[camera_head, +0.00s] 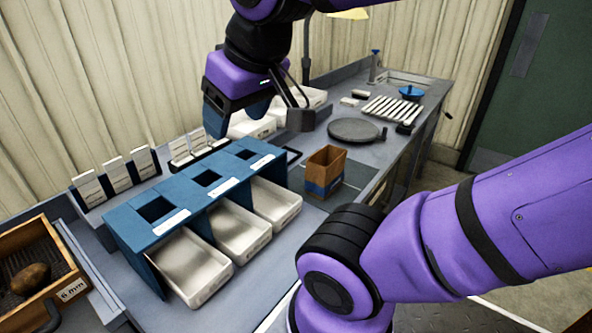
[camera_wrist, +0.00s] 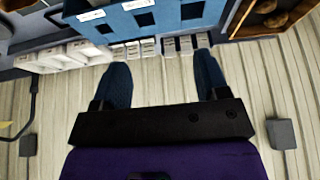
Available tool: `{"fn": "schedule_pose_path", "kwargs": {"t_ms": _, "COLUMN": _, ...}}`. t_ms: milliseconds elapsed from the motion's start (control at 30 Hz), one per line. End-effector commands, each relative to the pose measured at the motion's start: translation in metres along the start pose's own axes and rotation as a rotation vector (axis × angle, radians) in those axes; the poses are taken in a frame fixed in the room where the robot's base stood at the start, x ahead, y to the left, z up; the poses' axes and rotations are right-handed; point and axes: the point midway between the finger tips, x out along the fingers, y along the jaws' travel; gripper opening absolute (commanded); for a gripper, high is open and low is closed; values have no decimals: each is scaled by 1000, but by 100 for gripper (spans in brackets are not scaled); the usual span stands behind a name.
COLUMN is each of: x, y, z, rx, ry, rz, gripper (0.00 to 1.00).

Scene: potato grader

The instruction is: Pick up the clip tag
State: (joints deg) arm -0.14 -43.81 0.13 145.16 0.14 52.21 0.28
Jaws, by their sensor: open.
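I cannot tell for sure which thing is the clip tag. White upright cards (camera_head: 117,176) stand in a dark holder by the back wall, behind the blue box frame. More white cards (camera_head: 180,149) stand in a second holder to their right. In the wrist view, two groups of small pale cards, one on the left (camera_wrist: 133,49) and one on the right (camera_wrist: 185,45), lie beyond and between my fingertips. My gripper (camera_head: 236,116) is open and empty, raised above the bench near the wall. Its blue fingers also show in the wrist view (camera_wrist: 162,72), apart from the cards.
A blue frame (camera_head: 183,195) with square openings stands over white trays (camera_head: 232,238). White bins (camera_head: 252,126) stand at the wall. A cardboard box (camera_head: 326,170), a round dark plate (camera_head: 355,131) and a wooden crate (camera_head: 62,262) with a potato are also on the bench.

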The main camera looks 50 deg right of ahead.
Motion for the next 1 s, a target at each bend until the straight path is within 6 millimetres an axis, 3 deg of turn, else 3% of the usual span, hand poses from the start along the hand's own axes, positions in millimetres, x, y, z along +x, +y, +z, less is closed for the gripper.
{"fn": "schedule_pose_path", "kwargs": {"t_ms": 233, "x": 0, "y": 0, "z": -1, "rx": 0, "ry": -2, "rz": 0, "gripper": 68}}
{"fn": "schedule_pose_path", "kwargs": {"t_ms": 367, "x": 0, "y": -1, "z": -15, "rx": -1, "ry": -17, "rz": 3, "gripper": 68}}
{"fn": "schedule_pose_path", "kwargs": {"t_ms": 667, "x": 11, "y": -9, "z": -90, "rx": -6, "ry": -99, "rz": 15, "gripper": 68}}
{"fn": "schedule_pose_path", "kwargs": {"t_ms": 1000, "x": 50, "y": -21, "z": -177, "rx": -13, "ry": -195, "rz": 22, "gripper": 68}}
